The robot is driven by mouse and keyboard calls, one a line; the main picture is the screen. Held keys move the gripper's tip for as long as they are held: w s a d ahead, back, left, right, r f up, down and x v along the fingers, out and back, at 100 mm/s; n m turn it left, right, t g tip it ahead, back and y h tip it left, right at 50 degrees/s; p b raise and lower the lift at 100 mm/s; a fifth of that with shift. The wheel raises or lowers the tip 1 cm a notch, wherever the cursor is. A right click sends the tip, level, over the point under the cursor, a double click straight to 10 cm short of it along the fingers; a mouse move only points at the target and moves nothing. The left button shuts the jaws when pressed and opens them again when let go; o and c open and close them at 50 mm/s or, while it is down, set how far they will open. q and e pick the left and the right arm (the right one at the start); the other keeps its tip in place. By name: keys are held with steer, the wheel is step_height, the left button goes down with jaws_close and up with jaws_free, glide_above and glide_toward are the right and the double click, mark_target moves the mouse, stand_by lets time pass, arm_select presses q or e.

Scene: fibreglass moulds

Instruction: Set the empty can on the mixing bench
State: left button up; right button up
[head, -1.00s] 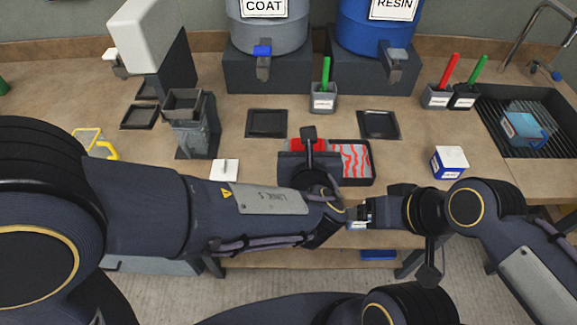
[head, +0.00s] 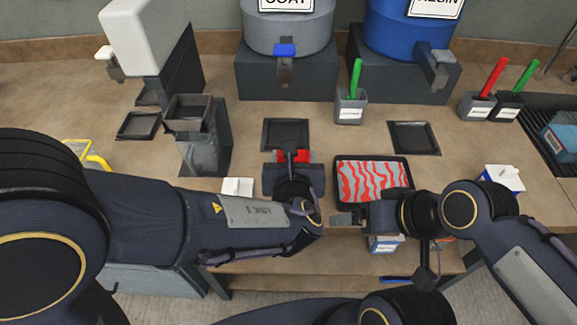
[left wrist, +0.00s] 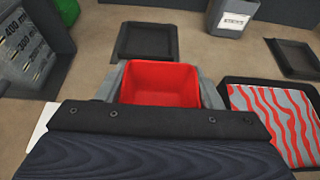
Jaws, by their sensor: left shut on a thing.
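My left gripper (head: 291,162) is shut on a red, square, open-topped can (head: 301,156). In the left wrist view the can (left wrist: 160,84) shows an empty red inside between the grey fingers. It is over the mixing bench (head: 240,150), just in front of a black square pad (head: 285,134); whether it touches the bench I cannot tell. My right gripper (head: 347,219) is at the bench's front edge, below the striped tray, and its jaw opening is not clear.
A black tray with red-striped grey content (head: 372,180) lies right of the can. A grey measuring stand (head: 197,140) is to the left, a white tile (head: 238,187) nearer. A cup with a green-handled tool (head: 350,107) stands behind. Another black pad (head: 414,138) is farther right.

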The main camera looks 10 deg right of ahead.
arm_select(q)
steer(key=f+b, duration=0.2)
steer(key=f, duration=0.1)
steer(key=shift+w+a+f, duration=0.15)
steer(key=shift+w+f, duration=0.1)
steer(key=shift+w, duration=0.15)
steer(key=shift+s+f+b, duration=0.1)
steer(key=shift+f+b, duration=0.15)
steer(key=shift+b, duration=0.1)
steer(key=shift+s+r, duration=0.1)
steer(key=shift+r, duration=0.1)
steer(key=shift+f, duration=0.15)
steer(key=o, duration=1.1)
